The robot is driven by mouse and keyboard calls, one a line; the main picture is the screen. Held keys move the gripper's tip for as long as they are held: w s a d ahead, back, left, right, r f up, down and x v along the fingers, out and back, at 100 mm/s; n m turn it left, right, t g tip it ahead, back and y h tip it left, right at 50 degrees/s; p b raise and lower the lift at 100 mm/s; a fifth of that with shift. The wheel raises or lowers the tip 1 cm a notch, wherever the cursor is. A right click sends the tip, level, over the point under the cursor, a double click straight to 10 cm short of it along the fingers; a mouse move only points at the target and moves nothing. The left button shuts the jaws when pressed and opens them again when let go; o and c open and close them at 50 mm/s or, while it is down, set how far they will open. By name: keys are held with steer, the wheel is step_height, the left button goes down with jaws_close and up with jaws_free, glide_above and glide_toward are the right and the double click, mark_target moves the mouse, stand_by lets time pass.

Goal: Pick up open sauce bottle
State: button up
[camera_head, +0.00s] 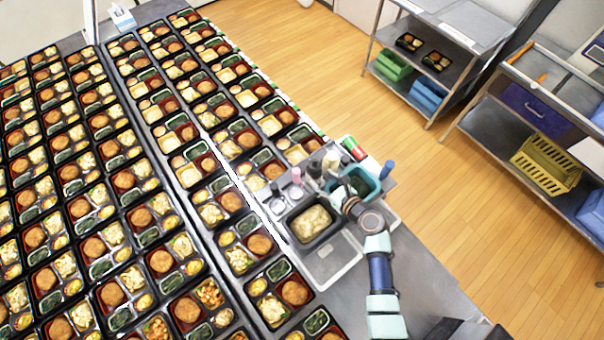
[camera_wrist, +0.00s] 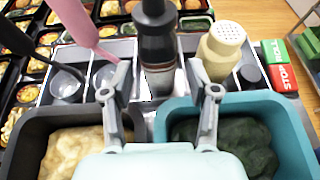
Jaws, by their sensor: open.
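A dark bottle with a black top, apparently the sauce bottle (camera_wrist: 157,45), stands upright in a grey rack just beyond my gripper in the wrist view. Whether its top is open I cannot tell. In the head view it is small beside other rack items. My gripper (camera_wrist: 168,90) is open, with one finger on each side of the bottle's line in the wrist view. Nothing is held between the fingers. I cannot tell whether either finger touches the bottle. A cream shaker with a holed top (camera_wrist: 221,50) stands to the right of the bottle, close to the right finger.
A dark tub of pale food (camera_head: 311,222) and a teal tub of dark greens (camera_wrist: 285,130) lie below my gripper. Pink (camera_wrist: 78,22) and black (camera_wrist: 12,38) handles rise at left. Red-green boxes (camera_wrist: 283,68) sit at right. Rows of bento trays (camera_head: 150,205) fill the left.

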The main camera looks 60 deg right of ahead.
steer(key=x, duration=0.6)
steer(key=shift+w+b, duration=0.25)
steer(key=shift+b, duration=0.1)
steer(key=shift+c, duration=0.3)
steer(key=shift+r, duration=0.1)
steer(key=c, duration=0.5)
